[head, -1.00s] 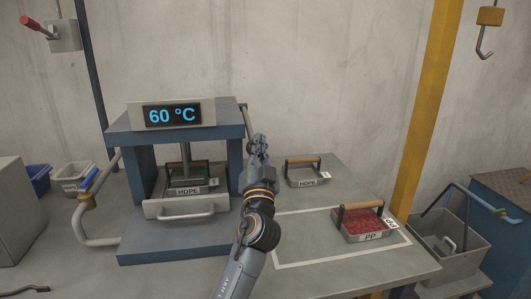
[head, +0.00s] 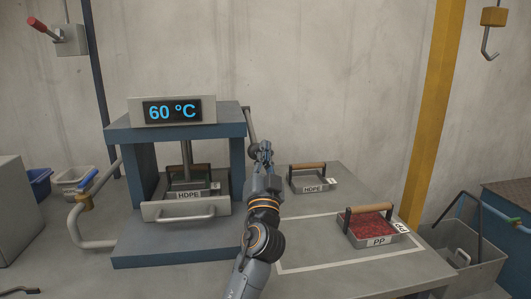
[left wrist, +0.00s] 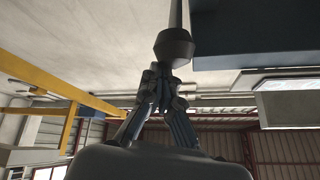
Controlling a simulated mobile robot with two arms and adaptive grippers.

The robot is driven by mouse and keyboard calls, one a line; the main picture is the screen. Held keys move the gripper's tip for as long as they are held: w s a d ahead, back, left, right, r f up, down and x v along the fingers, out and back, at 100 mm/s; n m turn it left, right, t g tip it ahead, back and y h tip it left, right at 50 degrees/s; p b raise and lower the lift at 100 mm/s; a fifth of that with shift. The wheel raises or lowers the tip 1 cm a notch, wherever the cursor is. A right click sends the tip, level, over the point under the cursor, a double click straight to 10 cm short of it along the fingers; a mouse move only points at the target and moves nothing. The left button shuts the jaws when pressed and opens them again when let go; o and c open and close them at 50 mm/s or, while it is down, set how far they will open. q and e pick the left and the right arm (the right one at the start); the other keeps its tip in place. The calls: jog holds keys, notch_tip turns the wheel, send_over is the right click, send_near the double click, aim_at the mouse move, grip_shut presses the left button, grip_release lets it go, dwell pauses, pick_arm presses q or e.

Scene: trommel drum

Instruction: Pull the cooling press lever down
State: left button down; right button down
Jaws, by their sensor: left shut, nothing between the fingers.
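The blue cooling press (head: 180,259) stands left of centre in the head view, its display reading 60 °C. Its grey lever (head: 249,121) hangs at a downward slant on the press's right side. The lever's lower end is partly hidden behind my gripper. My left gripper (head: 264,147) is shut and empty at that lower end. In the left wrist view, the closed fingers (left wrist: 162,86) lie just below a dark knob (left wrist: 174,46) on a grey rod. I cannot tell whether they touch it. My right gripper is out of view.
An HDPE mould (head: 190,189) sits in the press behind a grey front panel with a handle (head: 185,216). Another HDPE mould (head: 312,187) and a red-filled PP mould (head: 378,240) lie on the table at right. A yellow post (head: 431,120) stands behind.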

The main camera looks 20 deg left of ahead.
pick_arm(q)
jog(key=shift+a+f, duration=0.15)
jog(key=shift+f, duration=0.2)
jog(key=v, duration=1.1)
jog(key=shift+s+d, duration=0.3)
jog(key=shift+s, duration=0.15)
jog(key=shift+r, duration=0.15)
